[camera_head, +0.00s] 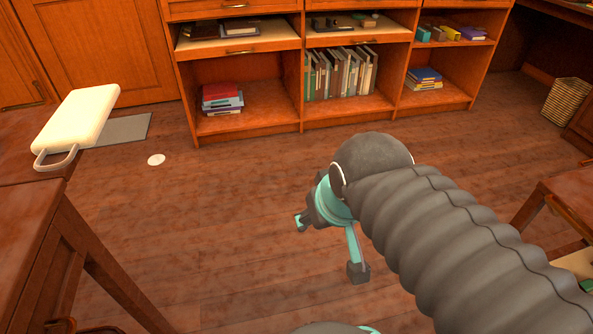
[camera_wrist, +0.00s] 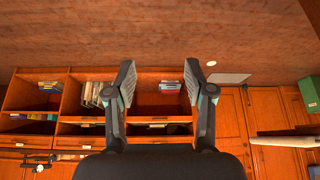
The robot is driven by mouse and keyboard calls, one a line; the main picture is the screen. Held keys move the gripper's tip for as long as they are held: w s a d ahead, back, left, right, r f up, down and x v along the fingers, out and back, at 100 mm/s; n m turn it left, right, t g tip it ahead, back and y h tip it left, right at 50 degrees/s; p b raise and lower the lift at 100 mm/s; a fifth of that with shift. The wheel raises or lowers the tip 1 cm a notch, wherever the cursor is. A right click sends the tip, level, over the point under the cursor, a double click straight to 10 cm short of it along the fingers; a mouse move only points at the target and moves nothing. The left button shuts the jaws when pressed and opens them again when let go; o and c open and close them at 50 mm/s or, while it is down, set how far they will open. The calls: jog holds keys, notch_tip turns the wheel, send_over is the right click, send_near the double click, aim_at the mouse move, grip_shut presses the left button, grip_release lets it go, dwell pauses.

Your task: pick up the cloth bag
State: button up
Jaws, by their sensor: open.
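The cloth bag (camera_head: 80,118) is a cream-white, flat, padded shape with a grey loop handle at its near end. It lies on the wooden table (camera_head: 22,190) at the left of the head view. My gripper (camera_head: 329,247) hangs over open floor, well to the right of the bag and apart from it. In the wrist view my gripper (camera_wrist: 158,78) has its two fingers spread with nothing between them. A pale shape (camera_wrist: 285,141) at the right edge of the wrist view may be the bag, but I cannot tell for sure.
A wooden bookcase (camera_head: 300,127) with books and small items stands along the back. A white disc (camera_head: 156,160) and a grey flat panel (camera_head: 124,130) lie on the floor. A woven basket (camera_head: 566,101) and wooden furniture (camera_head: 556,205) are at right. The middle floor is clear.

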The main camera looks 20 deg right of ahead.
jog(key=shift+o, duration=0.4)
notch_tip(320, 180, up, 3)
jog(key=shift+f+p, duration=0.1)
jog(key=shift+p, duration=1)
jog(key=w+f+n+h+b, duration=0.1)
jog(key=w+f+n, duration=0.1)
jog(key=w+f, duration=0.35)
jog(key=w+f+n+b, duration=0.2)
jog(key=w, duration=0.6)
jog(key=w+a+n+t, duration=0.2)
jog(key=w+a+n, duration=0.15)
jog(key=w, duration=0.55)
jog(key=n+t+y+b, duration=0.1)
jog(key=n+t+y, duration=0.1)
jog(key=n+y, duration=1.7)
send_near(111, 107)
jog(key=w+a+h, duration=0.1)
jog(key=a, duration=0.2)
jog(key=w+a+r+n+h, duration=0.1)
jog(key=w+a, duration=0.1)
jog(key=a, duration=0.1)
jog(key=w+a+r+n+h+p, duration=0.1)
jog(key=a, duration=0.2)
jog(key=shift+w+a+r+n+t, duration=0.1)
jog(key=shift+w+a+n+t, duration=0.15)
jog(key=shift+w+t, duration=0.15)
jog(key=shift+d, duration=0.1)
grip_shut()
